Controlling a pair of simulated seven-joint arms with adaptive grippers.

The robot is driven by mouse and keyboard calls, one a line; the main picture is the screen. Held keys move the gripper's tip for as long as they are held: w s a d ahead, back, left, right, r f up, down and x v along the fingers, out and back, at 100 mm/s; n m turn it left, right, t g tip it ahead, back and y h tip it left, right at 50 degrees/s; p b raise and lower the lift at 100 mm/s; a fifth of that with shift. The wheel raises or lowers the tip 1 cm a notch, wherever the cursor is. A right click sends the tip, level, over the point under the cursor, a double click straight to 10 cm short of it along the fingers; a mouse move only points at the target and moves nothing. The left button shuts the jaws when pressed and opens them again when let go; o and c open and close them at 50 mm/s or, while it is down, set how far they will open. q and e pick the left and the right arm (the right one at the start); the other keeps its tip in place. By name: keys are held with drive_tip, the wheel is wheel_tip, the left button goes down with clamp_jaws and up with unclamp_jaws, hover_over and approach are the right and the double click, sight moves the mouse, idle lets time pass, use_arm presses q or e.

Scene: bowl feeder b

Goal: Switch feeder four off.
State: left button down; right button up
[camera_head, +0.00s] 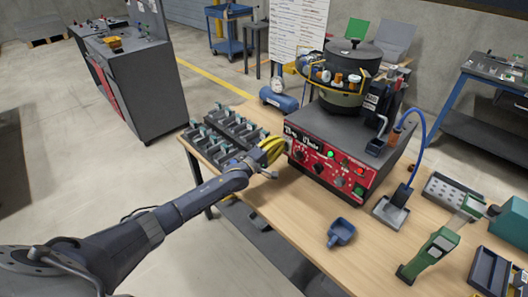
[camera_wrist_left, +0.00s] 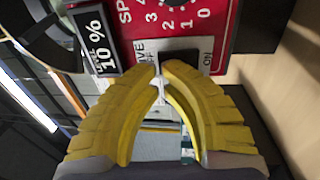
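The feeder is a dark bowl (camera_head: 343,92) on a grey cabinet with a red control panel (camera_head: 325,160) at its front. The panel has black knobs, a green lamp (camera_head: 330,155) and a red lamp (camera_head: 360,171). My left gripper (camera_head: 275,147), with yellow fingers, is at the panel's left end. In the left wrist view, its fingertips (camera_wrist_left: 160,68) are almost together with nothing between them. They are just in front of a black switch (camera_wrist_left: 180,58) on a plate marked OFF and ON. The fingers hide part of it; I cannot tell contact or switch position. My right gripper is not in view.
Rows of grey fixtures (camera_head: 228,130) stand on the wooden table left of the feeder. A blue scoop (camera_head: 341,232), a green hand tool (camera_head: 428,256) and a grey tray (camera_head: 391,212) are at the front right. Table before the panel is clear.

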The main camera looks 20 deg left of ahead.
use_arm(q)
drive_tip(key=r+v, duration=0.1)
drive_tip(key=v, duration=1.2)
drive_tip(key=shift+r, duration=0.65)
drive_tip(key=shift+s, duration=0.1)
drive_tip(key=c, duration=2.1)
unclamp_jaws()
drive_tip(key=shift+c, duration=0.2)
drive_tip(key=shift+s+a+f, duration=0.1)
drive_tip(key=shift+s+f, duration=0.25)
drive_tip(key=shift+f, duration=0.5)
drive_tip(key=shift+s+f, duration=0.3)
drive_tip(key=shift+f, duration=0.6)
clamp_jaws()
drive_tip(key=x, duration=1.4)
